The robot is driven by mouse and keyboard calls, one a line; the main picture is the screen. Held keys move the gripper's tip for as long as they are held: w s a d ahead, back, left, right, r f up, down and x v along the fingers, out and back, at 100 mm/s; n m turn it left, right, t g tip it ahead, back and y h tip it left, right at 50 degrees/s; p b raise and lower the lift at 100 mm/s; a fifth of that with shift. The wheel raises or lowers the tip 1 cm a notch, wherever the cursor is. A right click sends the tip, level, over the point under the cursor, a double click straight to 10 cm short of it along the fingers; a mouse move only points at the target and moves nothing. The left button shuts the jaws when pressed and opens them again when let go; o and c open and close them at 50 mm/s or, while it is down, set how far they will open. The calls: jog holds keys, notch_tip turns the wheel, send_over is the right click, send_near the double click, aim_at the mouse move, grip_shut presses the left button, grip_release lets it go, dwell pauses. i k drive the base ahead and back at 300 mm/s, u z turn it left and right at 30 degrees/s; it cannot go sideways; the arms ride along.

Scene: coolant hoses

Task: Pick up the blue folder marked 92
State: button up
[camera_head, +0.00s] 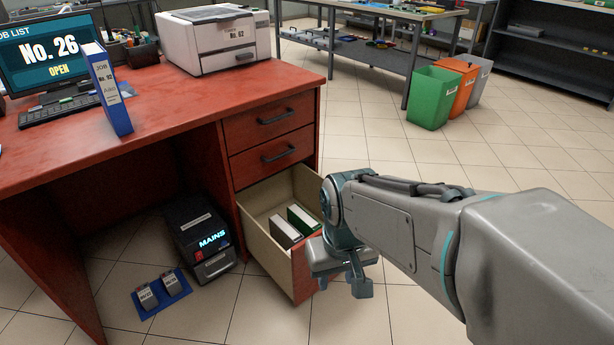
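The blue folder (108,92) stands upright on the red desk (170,115), just right of the keyboard. Its white spine label reads JOB No. 92. My gripper (343,287) is far to the right of the folder and lower, in front of the open bottom drawer (262,242). It points down with its fingers apart, and I see nothing between them. My wrist hides part of the drawer front.
A monitor (45,50) reading No. 26 OPEN and a printer (212,40) stand on the desk. The drawer holds a dark folder (286,231) and a green one (303,219). A MAINS unit (200,235) and a blue mat (178,284) are on the floor. Bins (430,95) stand behind.

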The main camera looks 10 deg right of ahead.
aim_at(100, 68)
jog(key=u, duration=0.75)
jog(key=i, duration=0.95)
jog(key=z, duration=0.35)
